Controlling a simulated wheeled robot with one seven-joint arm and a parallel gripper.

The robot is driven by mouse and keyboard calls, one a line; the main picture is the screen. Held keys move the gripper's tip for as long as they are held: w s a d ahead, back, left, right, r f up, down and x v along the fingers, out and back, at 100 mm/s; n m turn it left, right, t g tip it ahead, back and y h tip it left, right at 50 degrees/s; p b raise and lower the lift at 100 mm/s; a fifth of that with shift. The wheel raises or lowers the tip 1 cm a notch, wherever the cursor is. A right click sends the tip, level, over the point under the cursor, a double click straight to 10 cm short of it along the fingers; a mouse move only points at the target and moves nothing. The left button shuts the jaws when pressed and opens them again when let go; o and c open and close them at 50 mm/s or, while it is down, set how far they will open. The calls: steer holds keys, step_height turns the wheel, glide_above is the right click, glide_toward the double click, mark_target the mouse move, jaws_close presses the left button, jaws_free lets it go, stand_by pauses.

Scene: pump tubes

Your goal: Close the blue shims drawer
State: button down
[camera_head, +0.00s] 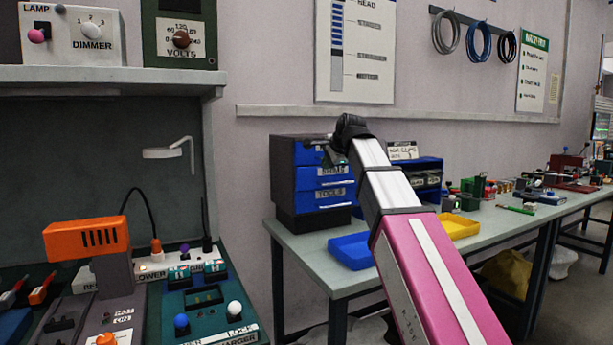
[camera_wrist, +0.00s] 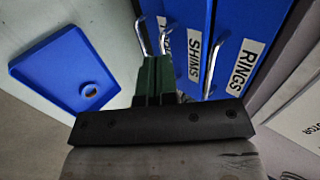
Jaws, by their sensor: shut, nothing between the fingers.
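The blue shims drawer (camera_head: 310,177) is the middle front of a dark cabinet, under the rings drawer and above the tools drawer (camera_head: 308,198). In the wrist view the SHIMS front (camera_wrist: 191,18) shows beside the RINGS front (camera_wrist: 245,45), each with a metal handle. I cannot tell whether the shims drawer stands out from the cabinet. My gripper (camera_head: 335,156) is in front of the upper right part of the cabinet and hides part of the top drawer. In the wrist view its green fingers (camera_wrist: 156,64) are together and empty, close to the handles; contact is unclear.
A blue tray (camera_head: 345,262) lies on the bench in front of the cabinet; it holds a small ring (camera_wrist: 88,90) in the wrist view. A yellow tray (camera_head: 460,225) and a blue bin rack (camera_head: 430,166) are to the right. An orange device (camera_head: 87,238) stands on the left bench.

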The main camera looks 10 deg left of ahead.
mark_target(309, 176)
steer(key=x, duration=0.4)
steer(key=r+x, duration=0.1)
steer(key=x, duration=0.3)
steer(key=w+x, duration=0.1)
steer(key=x, duration=0.3)
steer(key=shift+w+a+r, duration=0.1)
steer(key=shift+a+r, duration=0.15)
steer(key=shift+a, duration=0.1)
steer(key=shift+w+a, duration=0.35)
steer(key=shift+w, duration=0.15)
steer(key=shift+w+a, duration=0.65)
steer(key=shift+w, duration=0.35)
